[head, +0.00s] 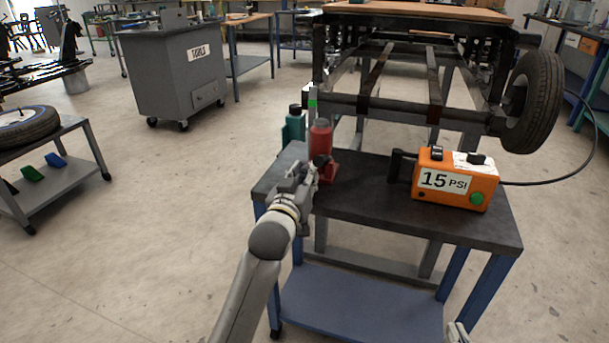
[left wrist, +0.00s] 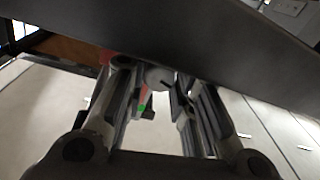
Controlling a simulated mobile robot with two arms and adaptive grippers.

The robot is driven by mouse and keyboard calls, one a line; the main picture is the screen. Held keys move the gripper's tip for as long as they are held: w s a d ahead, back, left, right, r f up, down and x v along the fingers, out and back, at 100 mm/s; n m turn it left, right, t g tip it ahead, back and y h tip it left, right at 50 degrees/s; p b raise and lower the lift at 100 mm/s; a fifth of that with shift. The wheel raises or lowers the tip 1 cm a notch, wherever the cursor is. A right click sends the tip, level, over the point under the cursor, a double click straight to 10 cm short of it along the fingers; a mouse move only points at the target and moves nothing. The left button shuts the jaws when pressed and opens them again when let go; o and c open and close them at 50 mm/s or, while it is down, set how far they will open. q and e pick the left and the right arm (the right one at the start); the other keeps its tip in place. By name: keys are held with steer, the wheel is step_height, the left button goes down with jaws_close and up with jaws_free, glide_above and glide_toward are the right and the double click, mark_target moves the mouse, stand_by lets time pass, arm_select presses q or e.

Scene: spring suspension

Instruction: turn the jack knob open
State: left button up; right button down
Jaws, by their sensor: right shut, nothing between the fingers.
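The red bottle jack (head: 321,140) stands upright at the left end of the dark bench top. A small dark knob-like part (head: 320,160) shows low on its front, partly hidden by my gripper. My left gripper (head: 308,173) is at the jack's near left side, close to this part. In the left wrist view its fingers (left wrist: 158,92) are apart, with a small round grey piece (left wrist: 158,77) between their tips; I cannot tell whether they touch it. My right gripper (head: 457,333) barely shows at the bottom edge.
An orange pump box (head: 455,187) reading 15 PSI stands on the right of the bench (head: 350,205). The wheeled frame with a tire (head: 533,103) is behind. The bench's front middle is clear.

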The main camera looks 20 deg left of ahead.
arm_select(q)
jaws_close()
steer(key=shift+n+p, duration=0.7)
steer(key=shift+p, duration=0.2)
arm_select(e)
steer(key=s+d+f+g+h, duration=0.1)
steer(key=s+d+f+g, duration=0.1)
steer(key=s+f+g, duration=0.3)
step_height(320, 180, down, 2)
steer(key=shift+s+d+f, duration=0.1)
steer(key=shift+s+d, duration=0.05)
steer(key=shift+d, duration=0.05)
arm_select(q)
steer(key=o, duration=0.8)
jaws_free()
steer(key=s, duration=1.2)
steer(key=shift+d, duration=0.1)
